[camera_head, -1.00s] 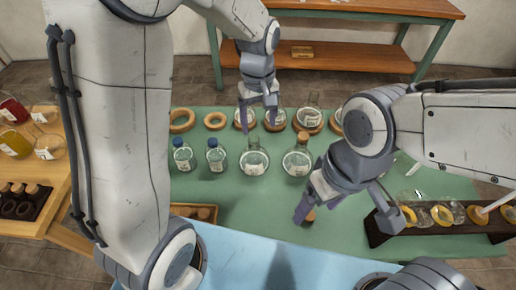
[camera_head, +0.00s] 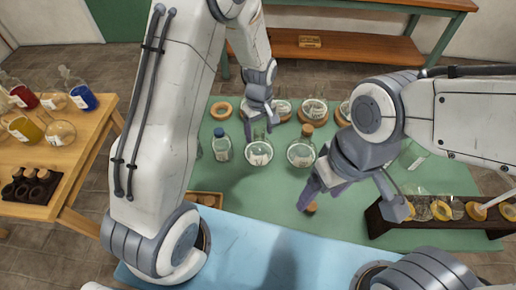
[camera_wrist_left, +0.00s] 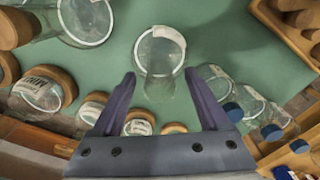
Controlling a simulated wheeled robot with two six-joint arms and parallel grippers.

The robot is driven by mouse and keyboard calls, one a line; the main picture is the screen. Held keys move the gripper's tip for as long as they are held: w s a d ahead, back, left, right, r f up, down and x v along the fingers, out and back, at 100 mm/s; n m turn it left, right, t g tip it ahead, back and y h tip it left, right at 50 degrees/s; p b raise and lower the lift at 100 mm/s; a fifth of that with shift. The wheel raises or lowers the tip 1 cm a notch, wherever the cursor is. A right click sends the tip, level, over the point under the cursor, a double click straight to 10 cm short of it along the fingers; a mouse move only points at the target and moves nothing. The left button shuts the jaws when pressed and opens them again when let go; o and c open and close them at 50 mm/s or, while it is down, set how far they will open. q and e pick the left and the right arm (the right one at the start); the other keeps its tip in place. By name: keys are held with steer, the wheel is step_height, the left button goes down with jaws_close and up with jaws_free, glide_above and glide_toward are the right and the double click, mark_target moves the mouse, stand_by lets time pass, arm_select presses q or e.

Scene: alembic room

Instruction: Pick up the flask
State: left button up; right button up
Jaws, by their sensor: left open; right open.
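A clear, empty-looking glass flask (camera_head: 259,153) with a white label stands on the green table (camera_head: 240,190). My left gripper (camera_head: 257,122) is open just behind and above it in the head view. In the left wrist view, the flask (camera_wrist_left: 160,50) lies straight ahead of my left gripper (camera_wrist_left: 158,82), roughly between the lines of the two purple fingers. The fingers do not close on it; whether they touch it I cannot tell. A stoppered round flask (camera_head: 301,152) stands to its right. My right gripper (camera_head: 320,193) is open, low over the table's front, near a small cork (camera_head: 310,208).
A blue-capped bottle (camera_head: 222,146) stands close left of the flask. Several flasks on cork rings (camera_head: 307,115) line the back. A dark rack (camera_head: 385,222) stands at right. A wooden table (camera_head: 85,165) with coloured flasks is at left.

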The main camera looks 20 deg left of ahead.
arm_select(q)
steer(key=shift+f, duration=0.15)
steer(key=shift+c, duration=0.3)
jaws_close()
stand_by(1.1)
